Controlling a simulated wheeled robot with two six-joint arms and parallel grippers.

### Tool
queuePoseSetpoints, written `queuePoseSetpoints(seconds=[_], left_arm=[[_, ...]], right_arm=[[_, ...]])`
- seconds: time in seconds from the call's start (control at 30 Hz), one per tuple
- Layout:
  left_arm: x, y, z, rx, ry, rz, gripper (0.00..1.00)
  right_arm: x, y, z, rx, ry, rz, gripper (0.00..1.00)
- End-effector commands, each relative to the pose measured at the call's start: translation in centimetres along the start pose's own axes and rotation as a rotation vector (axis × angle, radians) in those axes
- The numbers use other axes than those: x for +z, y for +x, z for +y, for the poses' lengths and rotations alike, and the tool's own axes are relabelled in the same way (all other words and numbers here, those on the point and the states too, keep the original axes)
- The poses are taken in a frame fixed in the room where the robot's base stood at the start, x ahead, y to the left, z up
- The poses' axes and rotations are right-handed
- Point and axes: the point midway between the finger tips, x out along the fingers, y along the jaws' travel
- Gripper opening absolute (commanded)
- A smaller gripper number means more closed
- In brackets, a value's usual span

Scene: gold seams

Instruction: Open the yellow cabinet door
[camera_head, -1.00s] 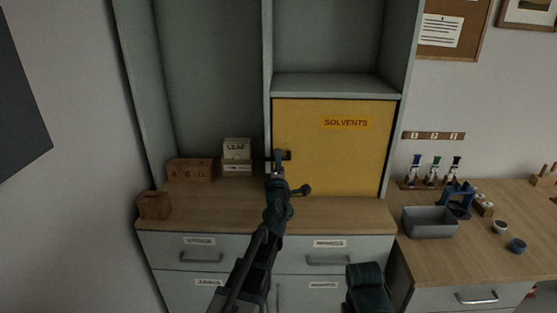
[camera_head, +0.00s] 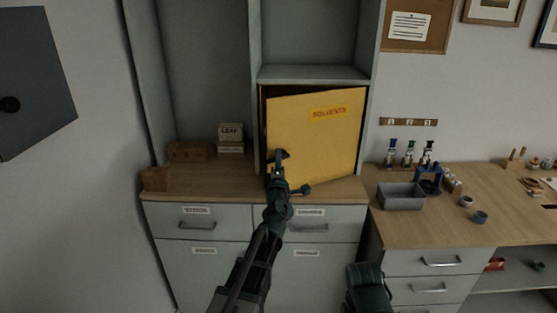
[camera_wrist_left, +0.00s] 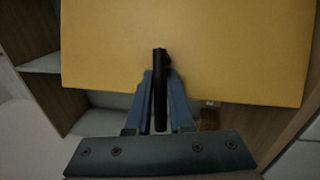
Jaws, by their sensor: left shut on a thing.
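The yellow cabinet door (camera_head: 318,140), labelled SOLVENTS, stands partly open. Its left edge is swung out from the grey cabinet frame (camera_head: 256,100), and a dark gap shows along its top and left. Its right edge stays at the frame. My left gripper (camera_head: 279,160) is at the door's lower left, shut on the dark door handle. In the left wrist view the black handle bar (camera_wrist_left: 160,90) lies between the two blue fingers (camera_wrist_left: 160,100), with the yellow door (camera_wrist_left: 190,45) behind it. My right gripper is not in view.
A wooden counter (camera_head: 225,185) lies below the door. A LEAF box (camera_head: 230,138) and wooden blocks (camera_head: 188,151) stand left of it. A grey bin (camera_head: 401,197) and small bottles (camera_head: 409,153) stand on the right bench (camera_head: 430,225). Drawers are below.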

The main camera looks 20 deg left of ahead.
Motion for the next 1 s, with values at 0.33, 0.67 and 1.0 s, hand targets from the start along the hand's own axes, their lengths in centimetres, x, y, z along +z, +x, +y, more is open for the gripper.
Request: queuePoseSetpoints(seconds=[0.33,0.67,1.0], left_arm=[[0.0,0.0,0.1,0.001,0.000,0.001,0.47],[-0.1,0.0,0.0,0.001,0.000,0.001,0.48],[-0.7,-2.6,-0.2,0.001,0.000,0.001,0.48]], right_arm=[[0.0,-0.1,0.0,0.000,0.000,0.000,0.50],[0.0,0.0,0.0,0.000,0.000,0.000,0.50],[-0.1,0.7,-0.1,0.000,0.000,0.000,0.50]])
